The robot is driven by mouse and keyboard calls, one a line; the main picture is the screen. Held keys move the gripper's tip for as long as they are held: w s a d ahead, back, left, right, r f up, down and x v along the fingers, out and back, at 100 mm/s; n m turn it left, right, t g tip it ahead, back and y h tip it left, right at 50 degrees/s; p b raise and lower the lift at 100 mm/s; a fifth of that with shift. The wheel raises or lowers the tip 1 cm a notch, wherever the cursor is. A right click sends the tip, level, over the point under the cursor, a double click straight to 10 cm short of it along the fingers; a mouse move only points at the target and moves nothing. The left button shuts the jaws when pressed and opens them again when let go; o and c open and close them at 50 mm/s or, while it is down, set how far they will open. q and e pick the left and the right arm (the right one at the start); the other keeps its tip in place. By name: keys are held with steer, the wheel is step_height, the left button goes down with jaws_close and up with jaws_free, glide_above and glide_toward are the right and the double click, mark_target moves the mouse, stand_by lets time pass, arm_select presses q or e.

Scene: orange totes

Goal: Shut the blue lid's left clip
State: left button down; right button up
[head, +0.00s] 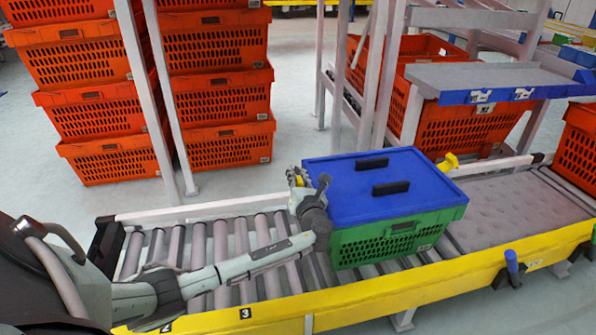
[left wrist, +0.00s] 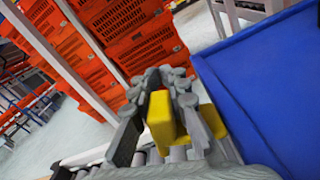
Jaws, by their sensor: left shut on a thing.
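The blue lid (head: 345,178) lies on a green tote (head: 385,242) standing on the roller conveyor. Its blue edge also fills the right side of the left wrist view (left wrist: 270,85). My left gripper (head: 302,180) is at the lid's left side. In the left wrist view, its fingers (left wrist: 160,112) are shut on the yellow left clip (left wrist: 160,125), and more yellow shows behind one finger. In the head view the gripper mostly hides this clip, so its exact angle is unclear. The yellow right clip (head: 448,162) sticks outward from the lid's right side. My right gripper is out of view.
The conveyor has bare rollers (head: 215,240) left of the tote and a yellow front rail (head: 470,261). Stacked orange totes (head: 218,95) stand behind on the left. A rack with a grey, blue-edged shelf (head: 490,77) stands behind on the right.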

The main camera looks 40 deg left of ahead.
arm_select(q)
steer(key=shift+s+a+f+n+b, duration=0.15)
steer(key=shift+f+n, duration=0.1)
steer(key=shift+n, duration=0.6)
steer(key=shift+s+a+f+n+b, duration=0.1)
steer(key=shift+s+f+n+b, duration=0.15)
steer(key=shift+n, duration=0.55)
steer(key=shift+s+a+f+n+b, duration=0.15)
steer(key=shift+f+n, duration=0.15)
steer(key=shift+n, duration=0.55)
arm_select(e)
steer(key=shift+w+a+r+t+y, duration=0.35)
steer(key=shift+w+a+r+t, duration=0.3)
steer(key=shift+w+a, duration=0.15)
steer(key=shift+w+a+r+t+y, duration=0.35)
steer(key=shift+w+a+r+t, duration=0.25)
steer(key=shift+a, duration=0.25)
arm_select(q)
steer(key=shift+w, duration=0.1)
steer(key=c, duration=1.4)
jaws_free()
steer(key=shift+c, duration=0.2)
steer(key=v, duration=1.2)
